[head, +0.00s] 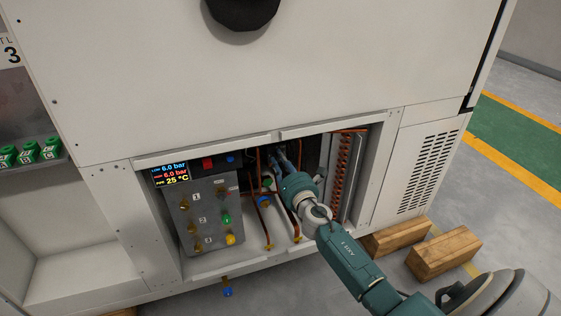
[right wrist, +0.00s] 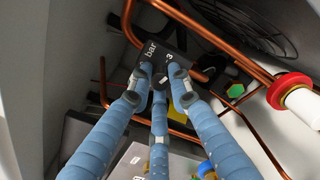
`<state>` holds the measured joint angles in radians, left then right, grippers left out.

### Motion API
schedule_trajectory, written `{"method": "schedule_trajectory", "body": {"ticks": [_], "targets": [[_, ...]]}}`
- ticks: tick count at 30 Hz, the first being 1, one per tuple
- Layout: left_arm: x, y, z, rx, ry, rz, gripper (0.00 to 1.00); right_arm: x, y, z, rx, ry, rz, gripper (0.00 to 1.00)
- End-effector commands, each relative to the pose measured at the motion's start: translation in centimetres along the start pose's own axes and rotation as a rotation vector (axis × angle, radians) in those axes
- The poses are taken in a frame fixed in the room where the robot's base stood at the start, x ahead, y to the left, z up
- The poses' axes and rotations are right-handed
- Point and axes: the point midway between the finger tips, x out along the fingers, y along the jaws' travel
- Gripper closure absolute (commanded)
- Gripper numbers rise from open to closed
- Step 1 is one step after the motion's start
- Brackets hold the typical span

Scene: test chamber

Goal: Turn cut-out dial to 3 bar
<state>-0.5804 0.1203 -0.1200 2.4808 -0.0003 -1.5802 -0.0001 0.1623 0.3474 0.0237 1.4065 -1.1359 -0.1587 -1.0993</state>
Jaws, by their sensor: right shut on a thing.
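My right gripper (head: 277,157) reaches into the open bay of the white cabinet. In the right wrist view its blue fingers (right wrist: 160,78) are closed together at a dark box (right wrist: 164,48) marked "bar" and "3". The cut-out dial is mostly hidden between the fingertips, so its pointer and exact setting cannot be read. My left gripper is not in view.
Copper pipes (head: 262,207) run close beside my right gripper. A grey panel (head: 204,215) with numbered valves and coloured knobs stands left of it. A red and white fitting (right wrist: 290,92) and a green hexagonal part (right wrist: 235,90) sit to the right in the wrist view.

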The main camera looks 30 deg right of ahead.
Motion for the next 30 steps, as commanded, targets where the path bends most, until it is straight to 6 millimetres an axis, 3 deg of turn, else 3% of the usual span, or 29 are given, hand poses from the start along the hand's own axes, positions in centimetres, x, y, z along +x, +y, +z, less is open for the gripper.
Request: {"method": "schedule_trajectory", "body": {"ticks": [13, 30], "targets": [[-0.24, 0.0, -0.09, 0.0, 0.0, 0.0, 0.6, 0.03, -0.04, 0.13, -0.27, -0.001, -0.001, 1.0], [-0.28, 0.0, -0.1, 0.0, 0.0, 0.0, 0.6, 0.03, -0.02, 0.08, -0.326, -0.001, -0.001, 1.0]]}}
